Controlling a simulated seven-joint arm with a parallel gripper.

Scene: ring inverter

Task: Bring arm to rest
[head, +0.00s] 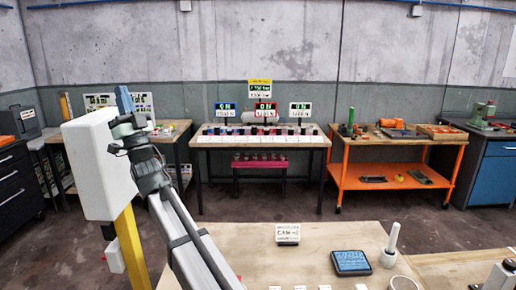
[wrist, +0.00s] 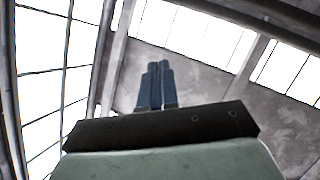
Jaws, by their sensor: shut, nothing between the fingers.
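My gripper (wrist: 158,70) points up towards the ceiling in the wrist view. Its two blue fingers are together with nothing between them. In the head view my arm (head: 182,225) rises from the bottom edge and leans to the left. A blue tip (head: 124,99) shows at its upper end, above the dark joint and beside a white box (head: 98,165). The gripper is well above the near table (head: 335,235) and touches nothing there.
The near table holds a small sign (head: 288,233), a dark blue box (head: 351,263) and a white upright object (head: 391,241). A white-topped bench (head: 262,139) with displays stands behind, an orange cart (head: 395,155) to its right. Open floor lies between.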

